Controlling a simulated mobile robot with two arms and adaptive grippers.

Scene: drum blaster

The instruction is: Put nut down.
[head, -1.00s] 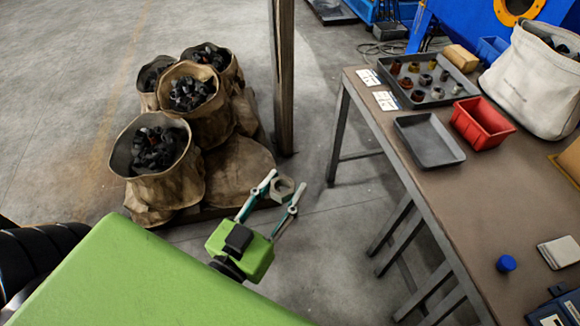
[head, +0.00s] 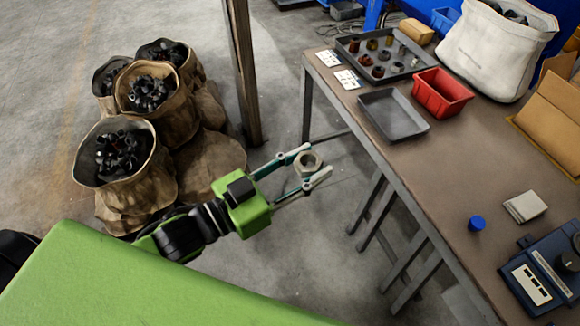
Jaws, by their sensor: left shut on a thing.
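A grey metal nut (head: 308,163) is held between the fingertips of my left gripper (head: 309,167). The gripper is shut on it and holds it in the air over the floor, left of the table (head: 470,180). On the table, a dark tray (head: 345,46) at the back holds several nuts of different colours. An empty grey tray (head: 395,115) lies in front of it, and a red bin (head: 441,92) stands to its right. My right gripper is not in view.
Several sacks (head: 130,170) of dark parts stand on the floor at left, beside a post (head: 243,75). A white bag (head: 495,50), blue cap (head: 477,223), small pad (head: 525,206) and blue device (head: 545,275) are on the table. The table's middle is clear.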

